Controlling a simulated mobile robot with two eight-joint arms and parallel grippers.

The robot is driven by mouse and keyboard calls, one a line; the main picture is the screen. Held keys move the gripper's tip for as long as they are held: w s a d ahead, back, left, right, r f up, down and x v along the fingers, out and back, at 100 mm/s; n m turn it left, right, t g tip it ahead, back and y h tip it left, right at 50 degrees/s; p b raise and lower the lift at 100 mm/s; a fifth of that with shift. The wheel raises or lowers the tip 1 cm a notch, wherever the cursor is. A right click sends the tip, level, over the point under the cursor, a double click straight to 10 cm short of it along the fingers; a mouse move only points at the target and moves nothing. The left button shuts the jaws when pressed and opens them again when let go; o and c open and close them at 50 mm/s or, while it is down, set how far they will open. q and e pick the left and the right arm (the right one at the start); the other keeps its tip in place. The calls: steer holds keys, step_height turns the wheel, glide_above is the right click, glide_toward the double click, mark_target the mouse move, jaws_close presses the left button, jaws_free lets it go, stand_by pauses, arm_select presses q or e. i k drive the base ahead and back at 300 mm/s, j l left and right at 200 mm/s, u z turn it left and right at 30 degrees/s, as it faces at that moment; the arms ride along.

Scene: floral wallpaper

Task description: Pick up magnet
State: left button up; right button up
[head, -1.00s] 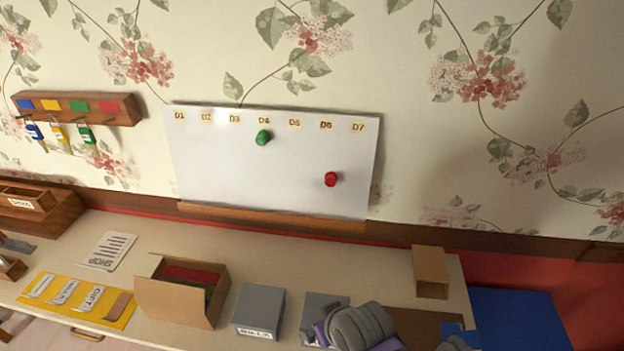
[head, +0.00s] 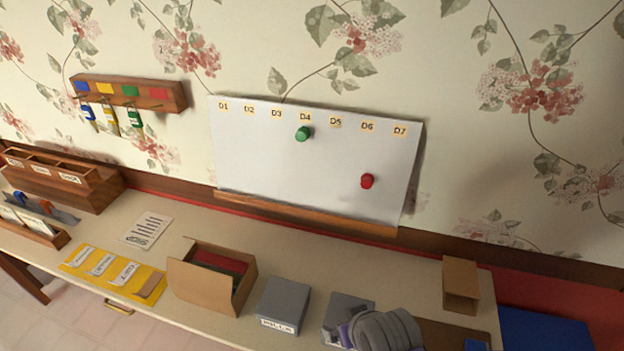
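A white board (head: 300,165) labelled D1 to D7 along its top leans against the wall at the back of the table. A green magnet (head: 303,133) is on it just below the D4 label. A red magnet (head: 367,181) is on it lower down, below the D6 label. Neither gripper can be made out in the head view, and nothing touches the magnets.
On the table (head: 275,240) stand an open cardboard box (head: 200,286), a grey box (head: 283,305), a dark grey glove-like item (head: 385,330) and a small brown box (head: 460,285). A key rack (head: 128,92) hangs at left. A wooden organiser (head: 65,180) stands below it.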

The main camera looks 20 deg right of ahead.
mark_target(368, 179)
steer(key=z, duration=1.05)
steer(key=j+z, duration=0.15)
steer(key=z, duration=0.25)
steer(key=j+z, duration=0.15)
steer(key=z, duration=0.25)
steer(key=j+z, duration=0.2)
steer(key=z, duration=0.2)
steer(key=j, duration=0.55)
